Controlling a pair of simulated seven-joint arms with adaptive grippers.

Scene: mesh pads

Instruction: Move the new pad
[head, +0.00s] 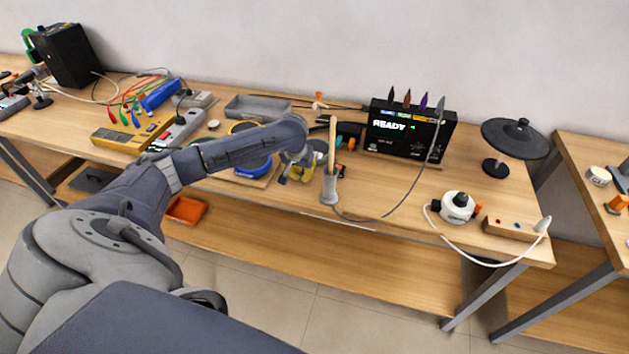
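My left arm reaches in from the left over the wooden table, and its gripper (296,178) points down near the table's front edge. It is small here, and I cannot tell whether its fingers are open or shut. Something yellow (307,173) shows right at the gripper; I cannot tell whether it is held. A blue round piece (252,168) lies on a light board just left of the gripper, and a yellow-rimmed round piece (242,127) shows behind my forearm, which hides part of both. A black round pad (515,138) stands on a short stand at the right. I cannot tell which is the new pad.
A grey cup with a wooden stick (330,188) stands just right of the gripper. A black module (408,132) reading READY stands behind, its cable crossing the table. A grey tray (258,108) lies at the back. A white round device (457,207) and wooden block (512,228) are at right.

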